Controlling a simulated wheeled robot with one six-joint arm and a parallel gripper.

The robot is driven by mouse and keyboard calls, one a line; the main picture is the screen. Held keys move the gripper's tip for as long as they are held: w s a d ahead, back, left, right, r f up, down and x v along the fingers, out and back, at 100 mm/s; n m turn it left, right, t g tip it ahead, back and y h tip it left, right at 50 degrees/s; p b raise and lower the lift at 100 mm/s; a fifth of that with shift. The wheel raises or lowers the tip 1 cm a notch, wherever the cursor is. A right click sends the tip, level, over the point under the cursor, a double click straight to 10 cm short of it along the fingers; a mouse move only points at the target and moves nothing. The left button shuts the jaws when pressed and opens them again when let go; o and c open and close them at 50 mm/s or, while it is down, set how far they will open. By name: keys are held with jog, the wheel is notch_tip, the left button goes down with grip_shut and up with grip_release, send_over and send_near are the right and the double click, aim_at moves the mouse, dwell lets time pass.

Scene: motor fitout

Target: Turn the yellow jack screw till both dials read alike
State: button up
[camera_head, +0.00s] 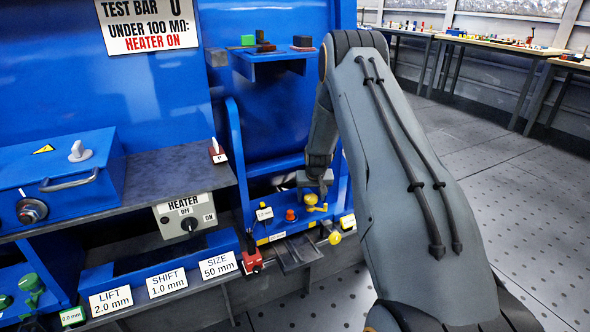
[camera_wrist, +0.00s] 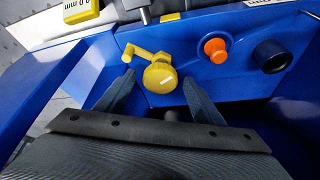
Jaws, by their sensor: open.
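A yellow knob with a small crank arm (camera_wrist: 160,77) sits on the blue panel in the wrist view; it also shows in the head view (camera_head: 315,204). It looks like the jack screw. My gripper (camera_wrist: 158,82) is open, with one dark finger on each side of the knob; I cannot tell whether they touch it. In the head view my gripper (camera_head: 315,182) is just above the knob. A yellow readout block (camera_wrist: 80,10) is cut off at the top; its text seems to end in "0 mm". A small white readout (camera_head: 264,213) stands left of the knob, too small to read surely.
An orange button (camera_wrist: 215,49) and a black round knob (camera_wrist: 270,56) stand right of the yellow knob in the wrist view. Another yellow knob (camera_head: 335,238) and a red clamp-like part (camera_head: 252,260) sit lower. A blue shelf (camera_head: 270,56) overhangs behind.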

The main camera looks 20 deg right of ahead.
jog(key=shift+d+n+y, duration=0.1)
jog(key=shift+n+y, duration=0.2)
jog(key=shift+n, duration=0.6)
jog(key=shift+n+y+b, duration=0.3)
jog(key=shift+n+b, duration=0.25)
jog(key=shift+n, duration=0.05)
jog(key=shift+d+r+n, duration=0.1)
jog(key=shift+r+n, duration=0.1)
jog(key=shift+n, duration=0.1)
jog(key=s+a+r+p, duration=0.3)
jog(key=s+a+r, duration=0.2)
jog(key=r, duration=0.3)
jog(key=s+a+r+g+p, duration=0.1)
jog(key=s+a+r+p, duration=0.2)
jog(key=s+a+r, duration=0.2)
jog(key=s+a+r+g+y+p, duration=0.1)
jog(key=s+a+r+p, duration=0.2)
jog(key=s+a+r, duration=0.3)
jog(key=shift+s+r, duration=1.65)
jog(key=shift+r, duration=1.75)
